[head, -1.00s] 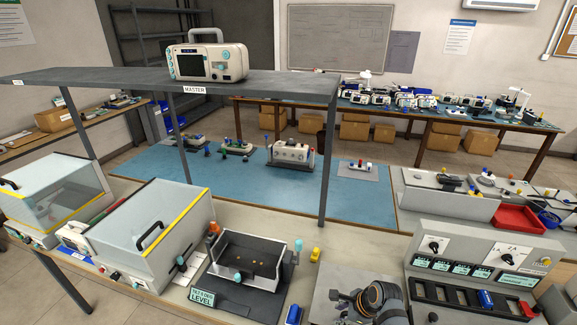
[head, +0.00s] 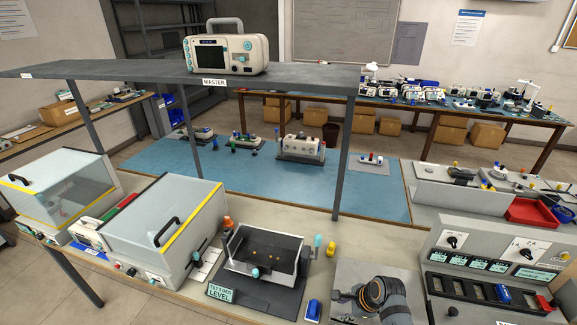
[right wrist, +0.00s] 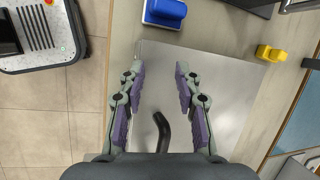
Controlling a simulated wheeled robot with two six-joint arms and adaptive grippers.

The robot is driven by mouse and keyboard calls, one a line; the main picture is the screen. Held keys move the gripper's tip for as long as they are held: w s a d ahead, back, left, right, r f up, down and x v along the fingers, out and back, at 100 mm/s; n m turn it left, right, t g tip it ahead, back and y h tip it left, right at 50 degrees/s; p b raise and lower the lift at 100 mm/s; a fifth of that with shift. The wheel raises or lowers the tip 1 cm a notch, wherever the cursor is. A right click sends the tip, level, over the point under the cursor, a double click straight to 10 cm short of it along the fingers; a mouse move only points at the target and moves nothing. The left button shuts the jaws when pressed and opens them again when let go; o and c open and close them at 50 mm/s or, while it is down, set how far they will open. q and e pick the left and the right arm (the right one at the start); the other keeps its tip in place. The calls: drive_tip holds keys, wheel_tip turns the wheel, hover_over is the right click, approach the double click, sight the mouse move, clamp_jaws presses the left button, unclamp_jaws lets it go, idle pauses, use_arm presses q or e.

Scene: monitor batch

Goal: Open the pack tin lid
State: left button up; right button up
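A flat grey metal plate (head: 398,270) lies on the bench at lower middle right in the head view. It also fills the middle of the right wrist view (right wrist: 225,95). A black curved handle (right wrist: 162,132) shows over it, between my fingers. I cannot tell surely whether this plate is the pack tin lid. My right gripper (head: 350,296) is above the plate; its dark wrist hides part of it. In the right wrist view, its purple-padded fingers (right wrist: 158,80) are open, with a clear gap between them. My left gripper is not in view.
A blue block (head: 313,310) and a yellow one (head: 331,250) stand near the plate. An open tray (head: 267,275) marked LEVEL is left of it. A control panel (head: 500,258) stands to the right. A shelf (head: 150,72) with a monitor (head: 227,53) crosses above the bench.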

drive_tip(key=shift+s+d+r+n, duration=0.1)
drive_tip(key=shift+s+d+n, duration=0.25)
drive_tip(key=shift+s+n, duration=0.4)
drive_tip(key=s+d+r+n+h, duration=0.25)
drive_tip(key=s+r+n, duration=0.25)
drive_tip(key=s+n, duration=0.35)
drive_tip(key=s+d+r+n+h, duration=0.2)
drive_tip(key=s+d+r+n, duration=0.25)
drive_tip(key=s+n, duration=0.45)
wheel_tip(320, 180, down, 29)
drive_tip(key=d+g+b, duration=0.1)
drive_tip(key=d+b, duration=0.1)
drive_tip(key=b, duration=0.3)
drive_tip(key=s+d+f+g+b, duration=0.1)
drive_tip(key=s+f+b, duration=0.3)
drive_tip(key=s+f, duration=1.4)
wheel_tip(320, 180, down, 4)
drive_tip(key=shift+s+r, duration=0.15)
drive_tip(key=shift+s, duration=0.2)
drive_tip(key=shift+o, duration=0.3)
drive_tip(key=shift+s, duration=0.35)
